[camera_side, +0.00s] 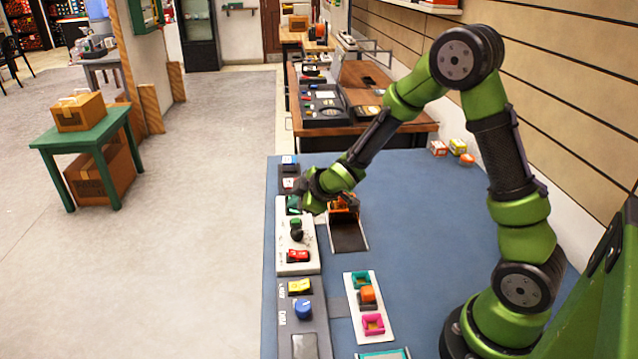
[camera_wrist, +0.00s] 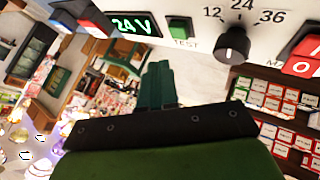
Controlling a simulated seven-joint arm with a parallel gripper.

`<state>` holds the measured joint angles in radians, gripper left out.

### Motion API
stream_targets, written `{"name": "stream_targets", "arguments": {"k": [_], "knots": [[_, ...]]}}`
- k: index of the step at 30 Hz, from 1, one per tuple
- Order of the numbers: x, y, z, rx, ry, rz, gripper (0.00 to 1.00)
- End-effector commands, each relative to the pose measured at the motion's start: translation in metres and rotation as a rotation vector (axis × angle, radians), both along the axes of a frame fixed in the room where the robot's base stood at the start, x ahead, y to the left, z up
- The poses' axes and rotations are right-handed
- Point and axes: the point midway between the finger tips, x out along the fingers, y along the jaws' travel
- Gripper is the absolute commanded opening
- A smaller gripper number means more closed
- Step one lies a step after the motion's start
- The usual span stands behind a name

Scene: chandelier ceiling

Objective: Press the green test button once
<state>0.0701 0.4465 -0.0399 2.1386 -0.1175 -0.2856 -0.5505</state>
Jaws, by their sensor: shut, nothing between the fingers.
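The green test button (camera_wrist: 179,32) sits on a white panel (camera_wrist: 205,14) above the word TEST in the wrist view. In the side view the button (camera_side: 295,222) is small, between the dark display and the black knob. My gripper (camera_wrist: 158,68) is shut and empty, with its green fingertips a little below and left of the button in the wrist view, apart from it in the picture. In the side view my gripper (camera_side: 304,207) hangs over the display end of the panel; its tips are hard to make out, and I cannot tell its height above the panel.
The panel also has a lit 24 V display (camera_wrist: 132,25), a black knob (camera_wrist: 232,42) marked 12, 24, 36, and a red switch (camera_side: 298,256).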

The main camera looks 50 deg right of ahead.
Motion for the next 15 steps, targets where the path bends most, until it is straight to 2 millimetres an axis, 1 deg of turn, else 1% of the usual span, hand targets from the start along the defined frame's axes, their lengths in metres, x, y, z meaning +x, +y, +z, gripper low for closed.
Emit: {"name": "stream_targets", "arguments": {"k": [1,3,6,15], "knots": [[0.000,0.000,-0.006,0.000,0.002,-0.001,0.00],[0.000,0.000,-0.011,0.000,0.002,-0.001,0.00],[0.000,0.000,-0.016,0.000,0.001,-0.001,0.00],[0.000,0.000,-0.018,-0.001,-0.001,-0.001,0.00]]}}
